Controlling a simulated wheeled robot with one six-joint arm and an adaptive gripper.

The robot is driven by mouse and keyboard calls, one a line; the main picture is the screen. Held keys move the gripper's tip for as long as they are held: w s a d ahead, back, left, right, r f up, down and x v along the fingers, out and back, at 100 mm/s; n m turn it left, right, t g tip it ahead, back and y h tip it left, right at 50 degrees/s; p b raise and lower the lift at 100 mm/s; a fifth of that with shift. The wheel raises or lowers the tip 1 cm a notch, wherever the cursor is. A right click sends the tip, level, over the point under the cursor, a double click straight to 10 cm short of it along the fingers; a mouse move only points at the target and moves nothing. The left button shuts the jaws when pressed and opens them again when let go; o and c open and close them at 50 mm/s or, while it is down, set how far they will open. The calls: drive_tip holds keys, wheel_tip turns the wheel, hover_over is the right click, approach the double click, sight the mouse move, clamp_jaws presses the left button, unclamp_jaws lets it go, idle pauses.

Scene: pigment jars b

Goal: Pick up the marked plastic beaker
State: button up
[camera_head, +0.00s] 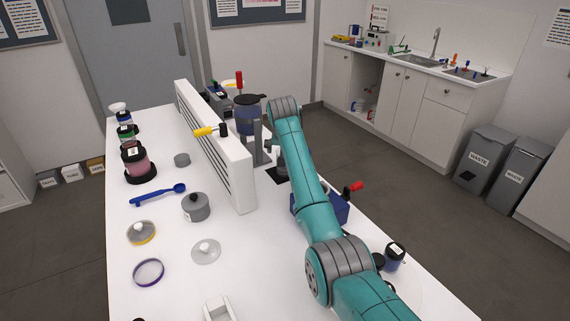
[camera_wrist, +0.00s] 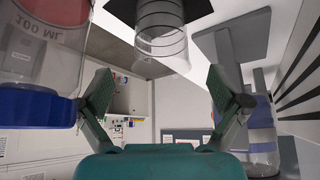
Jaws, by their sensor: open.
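In the wrist view, which looks upside down, a clear vessel with ring lines (camera_wrist: 162,42) stands ahead between the fingers; it seems to be the marked beaker. Its dark lower part is cut by the picture's top edge, beside a black mat. My gripper (camera_wrist: 161,92) is open and empty, its two fingers spread apart, with the vessel beyond them and not gripped. In the head view my arm hides most of this spot; only part of the black mat (camera_head: 276,175) shows. I cannot make out the beaker there.
A large clear container marked 100 ML (camera_wrist: 38,50), with a blue end, is close at the wrist view's left. A stand with a blue vessel (camera_head: 247,115) and a white slatted divider (camera_head: 232,170) are left of my arm. A small jar (camera_head: 395,257) stands at right.

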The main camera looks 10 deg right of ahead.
drive_tip(key=shift+x, duration=2.15)
drive_tip(key=shift+w, duration=0.1)
drive_tip(key=c, duration=1.1)
